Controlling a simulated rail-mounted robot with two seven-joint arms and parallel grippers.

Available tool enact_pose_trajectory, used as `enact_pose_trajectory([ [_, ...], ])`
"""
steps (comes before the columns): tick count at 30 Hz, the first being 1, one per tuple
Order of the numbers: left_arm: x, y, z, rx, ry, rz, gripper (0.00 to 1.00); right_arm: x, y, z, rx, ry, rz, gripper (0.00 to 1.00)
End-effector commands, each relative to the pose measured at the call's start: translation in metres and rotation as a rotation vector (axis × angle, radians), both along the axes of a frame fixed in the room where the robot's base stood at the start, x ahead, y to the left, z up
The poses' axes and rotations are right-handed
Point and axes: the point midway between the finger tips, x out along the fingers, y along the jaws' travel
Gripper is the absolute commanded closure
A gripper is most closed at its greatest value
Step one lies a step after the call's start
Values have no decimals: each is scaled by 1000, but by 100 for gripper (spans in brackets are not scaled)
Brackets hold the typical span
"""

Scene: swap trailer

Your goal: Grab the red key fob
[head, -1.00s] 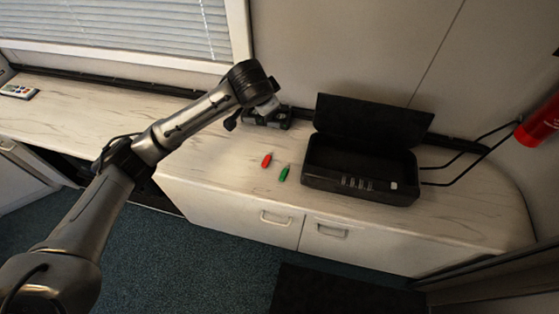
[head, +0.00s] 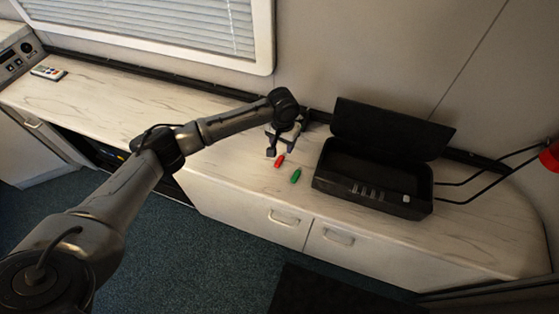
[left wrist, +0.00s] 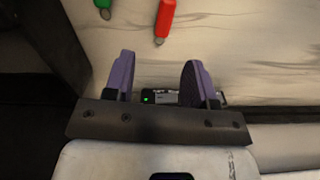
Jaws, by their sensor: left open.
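The red key fob (head: 280,161) lies on the pale marbled counter, just left of the green key fob (head: 295,176). In the left wrist view the red fob (left wrist: 165,20) is near the top edge, beyond the fingertips, with its metal end pointing toward the gripper. The green fob (left wrist: 103,8) is cut off at the top left there. My left gripper (head: 273,142) is over the counter close behind the red fob. Its two purple-padded fingers (left wrist: 160,72) are open and apart, with no fob between them. My right gripper does not show.
An open black box (head: 372,190) with a raised lid stands right of the fobs. A remote (head: 48,72) lies at the far left. The counter (head: 150,95) left of my gripper is clear.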

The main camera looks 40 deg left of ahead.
Motion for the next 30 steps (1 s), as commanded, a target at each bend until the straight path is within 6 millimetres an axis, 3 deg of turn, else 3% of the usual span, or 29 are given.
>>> enact_pose_trajectory([
  [4,0,0,-16,0,1,0,49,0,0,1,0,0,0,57],
  [11,1,0,-26,0,-1,-1,49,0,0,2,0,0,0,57],
  [21,7,4,-66,0,1,-1,49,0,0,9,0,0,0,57],
  [30,7,5,-76,1,-1,-2,49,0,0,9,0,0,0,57],
])
